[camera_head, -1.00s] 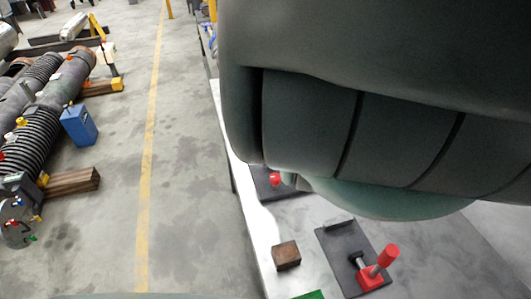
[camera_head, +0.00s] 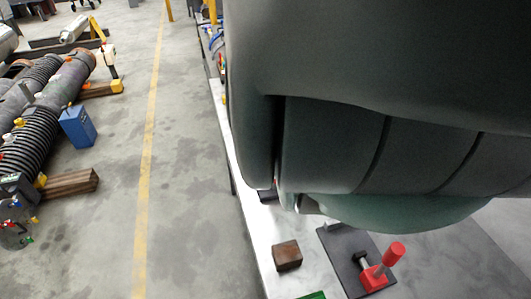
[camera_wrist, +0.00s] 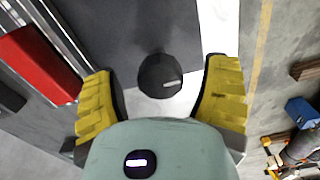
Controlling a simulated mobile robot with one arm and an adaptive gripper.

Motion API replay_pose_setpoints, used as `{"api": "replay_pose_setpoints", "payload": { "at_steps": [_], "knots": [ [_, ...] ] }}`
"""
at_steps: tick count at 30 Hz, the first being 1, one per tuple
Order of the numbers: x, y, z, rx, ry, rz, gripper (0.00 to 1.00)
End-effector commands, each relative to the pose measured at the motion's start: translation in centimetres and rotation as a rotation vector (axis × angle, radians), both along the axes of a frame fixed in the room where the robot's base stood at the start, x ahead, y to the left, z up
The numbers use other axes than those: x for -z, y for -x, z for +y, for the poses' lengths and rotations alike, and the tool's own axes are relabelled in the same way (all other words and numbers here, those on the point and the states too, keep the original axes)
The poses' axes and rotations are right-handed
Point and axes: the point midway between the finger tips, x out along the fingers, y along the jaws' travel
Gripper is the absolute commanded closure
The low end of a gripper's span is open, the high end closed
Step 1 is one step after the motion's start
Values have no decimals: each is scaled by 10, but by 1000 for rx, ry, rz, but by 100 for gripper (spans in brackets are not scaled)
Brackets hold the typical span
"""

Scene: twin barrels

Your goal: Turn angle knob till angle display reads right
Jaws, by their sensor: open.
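A round black knob (camera_wrist: 160,76) with a pale pointer mark shows in the wrist view, against a dark panel with a bright surface beside it. The pointer mark points to the right in that view. My gripper (camera_wrist: 161,72) is open, with one yellow finger on each side of the knob. Gaps show between the knob and both fingers. I cannot tell how far the fingertips are above the knob's base. No angle display can be made out in either view. In the head view my arm hides the knob.
A light workbench (camera_head: 262,243) carries a brown block (camera_head: 286,255) and a dark plate with a red-handled clamp (camera_head: 380,270). A red object (camera_wrist: 38,62) lies left of my gripper in the wrist view. A blue box (camera_head: 78,125) stands on the floor, left of an open lane.

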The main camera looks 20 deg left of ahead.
Motion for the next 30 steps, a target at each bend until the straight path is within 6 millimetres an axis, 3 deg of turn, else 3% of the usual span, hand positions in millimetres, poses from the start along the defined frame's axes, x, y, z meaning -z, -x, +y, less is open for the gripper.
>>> {"api": "replay_pose_setpoints", "payload": {
  "at_steps": [3,24,30],
  "knots": [
    [0,0,0,0,0,-1,22],
    [0,0,0,0,0,0,94],
    [0,0,0,-10,0,0,95]
  ]
}}
